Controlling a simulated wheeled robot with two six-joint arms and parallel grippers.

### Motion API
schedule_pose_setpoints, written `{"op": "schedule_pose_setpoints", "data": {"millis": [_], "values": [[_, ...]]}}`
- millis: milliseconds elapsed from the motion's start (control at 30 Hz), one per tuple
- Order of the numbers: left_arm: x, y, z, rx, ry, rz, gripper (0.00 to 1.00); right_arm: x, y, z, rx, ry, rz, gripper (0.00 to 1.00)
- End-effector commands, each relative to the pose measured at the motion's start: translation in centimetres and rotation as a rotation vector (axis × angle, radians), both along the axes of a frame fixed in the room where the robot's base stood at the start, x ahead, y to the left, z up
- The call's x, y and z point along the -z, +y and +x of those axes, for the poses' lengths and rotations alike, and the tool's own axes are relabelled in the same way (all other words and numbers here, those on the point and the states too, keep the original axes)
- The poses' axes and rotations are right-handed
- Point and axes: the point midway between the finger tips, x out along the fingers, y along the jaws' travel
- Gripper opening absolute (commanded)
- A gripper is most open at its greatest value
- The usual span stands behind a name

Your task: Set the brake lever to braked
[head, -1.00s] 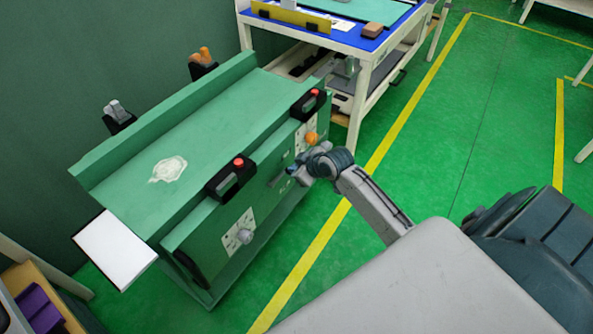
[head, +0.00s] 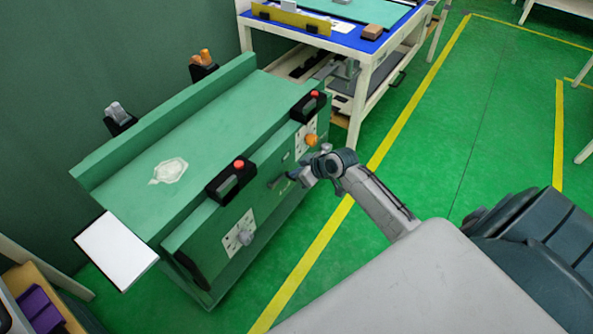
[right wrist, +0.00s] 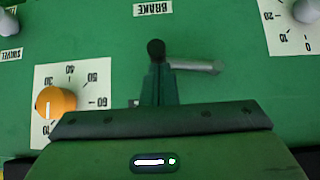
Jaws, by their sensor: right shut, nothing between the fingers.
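The brake lever is a grey rod (right wrist: 195,66) on the green panel below the BRAKE label (right wrist: 153,8), which reads upside down in the right wrist view. The rod lies nearly sideways there, pointing right. In the head view the lever (head: 277,182) is small on the front of the green cart. My right gripper (head: 300,179) is shut and empty just in front of the panel, close to the lever. In the right wrist view the gripper (right wrist: 158,80) overlaps the rod's left end; I cannot tell whether they touch. My left gripper is not in view.
An orange knob (right wrist: 56,102) on a dial plate sits left of the lever in the wrist view, and a grey knob (right wrist: 306,10) at the upper right. Open green floor (head: 460,140) lies to the right.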

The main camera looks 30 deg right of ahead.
Motion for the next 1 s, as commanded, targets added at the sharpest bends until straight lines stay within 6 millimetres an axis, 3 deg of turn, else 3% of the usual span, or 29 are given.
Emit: {"op": "schedule_pose_setpoints", "data": {"millis": [133, 467, 633, 1000], "values": [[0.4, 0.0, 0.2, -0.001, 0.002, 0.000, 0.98, 1.2, -0.4, 0.1, 0.002, 0.051, 0.119, 0.00], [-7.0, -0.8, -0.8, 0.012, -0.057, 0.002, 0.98, 3.8, -0.5, 0.2, 0.001, 0.168, 0.406, 0.00], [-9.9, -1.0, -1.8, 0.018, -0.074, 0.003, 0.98, 4.7, -0.2, 0.1, 0.000, 0.172, 0.414, 0.00], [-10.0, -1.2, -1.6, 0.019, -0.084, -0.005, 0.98, 4.5, -0.2, 0.1, 0.000, 0.170, 0.412, 0.00]]}}
